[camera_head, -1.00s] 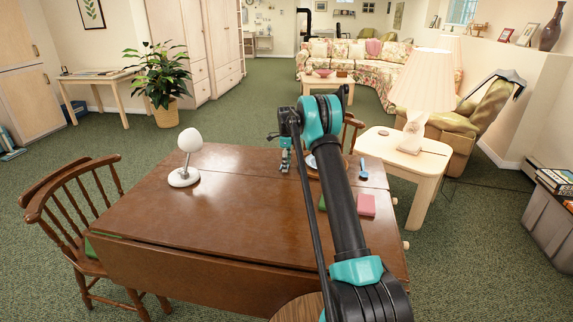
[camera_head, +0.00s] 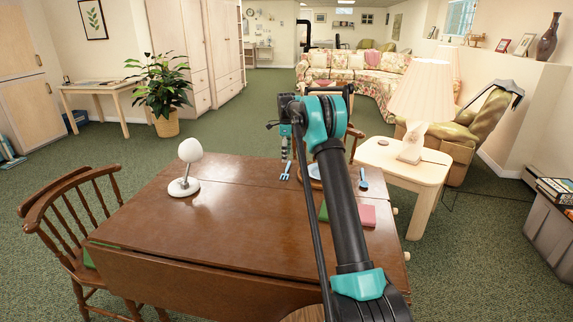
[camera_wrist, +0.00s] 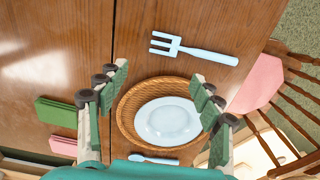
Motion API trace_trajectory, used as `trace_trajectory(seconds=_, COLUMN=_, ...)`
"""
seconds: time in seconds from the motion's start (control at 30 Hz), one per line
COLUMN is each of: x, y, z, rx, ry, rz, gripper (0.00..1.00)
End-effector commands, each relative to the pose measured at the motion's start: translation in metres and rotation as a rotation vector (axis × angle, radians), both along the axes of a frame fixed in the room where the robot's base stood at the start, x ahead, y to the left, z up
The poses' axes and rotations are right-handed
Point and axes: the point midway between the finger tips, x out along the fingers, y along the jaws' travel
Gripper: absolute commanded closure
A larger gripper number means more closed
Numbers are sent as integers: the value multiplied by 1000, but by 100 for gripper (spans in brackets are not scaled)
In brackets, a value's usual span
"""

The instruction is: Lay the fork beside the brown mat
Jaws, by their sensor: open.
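The light blue fork (camera_head: 286,171) lies flat on the table, left of the round brown woven mat (camera_head: 314,183) and apart from it. In the wrist view the fork (camera_wrist: 205,53) lies beyond the mat (camera_wrist: 125,122), with bare wood between them. A pale blue plate (camera_wrist: 168,121) sits on the mat. My gripper (camera_head: 285,150) is above the table near the fork. In the wrist view its fingers (camera_wrist: 158,80) are spread wide and empty, with the mat and plate seen between them. My arm hides part of the mat in the head view.
A blue spoon (camera_head: 363,181) lies at the mat's other side. Green (camera_wrist: 56,112) and pink (camera_wrist: 63,146) book-like blocks lie nearby. A white lamp (camera_head: 188,150) stands on the table's left. Chairs (camera_head: 75,215) flank the table; its left middle is clear.

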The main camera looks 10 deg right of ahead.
Motion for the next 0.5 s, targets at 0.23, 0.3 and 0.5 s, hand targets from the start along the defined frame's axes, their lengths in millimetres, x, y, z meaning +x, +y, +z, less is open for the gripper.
trace_trajectory(seconds=0.23, x=0, y=0, z=16, rx=0, ry=0, rz=0, gripper=34)
trace_trajectory(seconds=0.3, x=-2, y=0, z=18, rx=0, ry=-2, rz=7, gripper=34)
trace_trajectory(seconds=0.5, x=-31, y=-5, z=34, rx=0, ry=-29, rz=148, gripper=34)
